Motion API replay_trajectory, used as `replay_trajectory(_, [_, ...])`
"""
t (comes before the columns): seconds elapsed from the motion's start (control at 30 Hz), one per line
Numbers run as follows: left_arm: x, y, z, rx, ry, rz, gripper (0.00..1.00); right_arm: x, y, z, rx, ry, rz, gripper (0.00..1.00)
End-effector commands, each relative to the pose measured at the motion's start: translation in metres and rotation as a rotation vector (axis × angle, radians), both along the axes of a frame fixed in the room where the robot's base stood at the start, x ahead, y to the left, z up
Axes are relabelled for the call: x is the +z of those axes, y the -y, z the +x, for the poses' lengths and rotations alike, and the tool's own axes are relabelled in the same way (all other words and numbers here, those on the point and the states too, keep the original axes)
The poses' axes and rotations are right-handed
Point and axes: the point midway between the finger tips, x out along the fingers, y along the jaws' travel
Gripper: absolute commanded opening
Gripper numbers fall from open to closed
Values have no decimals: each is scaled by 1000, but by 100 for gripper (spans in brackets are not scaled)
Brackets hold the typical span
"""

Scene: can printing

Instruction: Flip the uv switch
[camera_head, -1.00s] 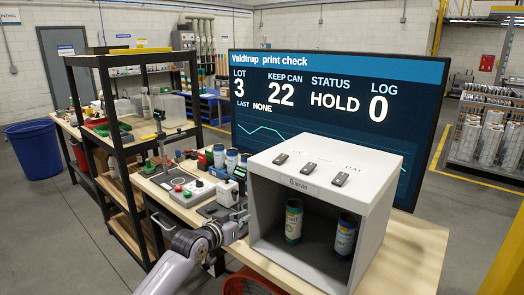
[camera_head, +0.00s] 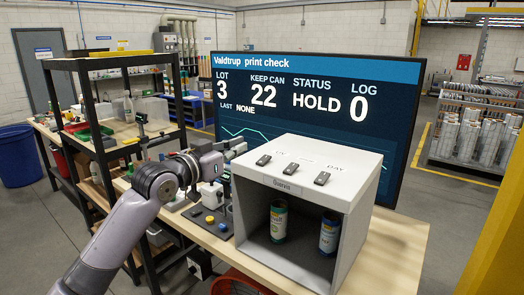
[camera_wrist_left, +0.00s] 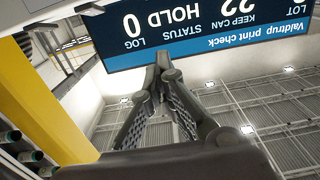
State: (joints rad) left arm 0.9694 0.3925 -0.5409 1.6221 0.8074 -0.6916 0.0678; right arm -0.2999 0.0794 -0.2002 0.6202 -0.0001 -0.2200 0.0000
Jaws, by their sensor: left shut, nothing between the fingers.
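A light grey box (camera_head: 345,166) stands on the wooden bench with three dark switches on its top: a left one (camera_head: 263,160), a middle one (camera_head: 290,168) and a right one (camera_head: 322,178). The word DAY shows by the right switch; the other lettering is faint, with what looks like UV behind the left and middle switches. My left gripper (camera_head: 238,148) is just left of the box's top, near the left switch and apart from it. In the left wrist view its fingertips (camera_wrist_left: 163,62) are together and empty; no switch shows there. My right gripper is out of view.
Two printed cans, one left (camera_head: 278,221) and one right (camera_head: 328,232), stand inside the box's open front. A large screen (camera_head: 300,70) rises close behind it. A black shelf rack (camera_head: 95,120) stands left. The bench's right end (camera_head: 392,255) is clear.

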Motion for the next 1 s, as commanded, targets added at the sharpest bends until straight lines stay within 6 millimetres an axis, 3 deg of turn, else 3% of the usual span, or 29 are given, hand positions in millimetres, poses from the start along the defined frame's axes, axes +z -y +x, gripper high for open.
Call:
replay_trajectory(0.6, [1,57,77,1,-1,1,0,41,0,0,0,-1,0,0])
replay_trajectory(0.73, [-23,58,80,2,-5,2,0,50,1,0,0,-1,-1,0])
replay_trajectory(1.0, [-40,60,82,1,1,1,0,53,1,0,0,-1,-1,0])
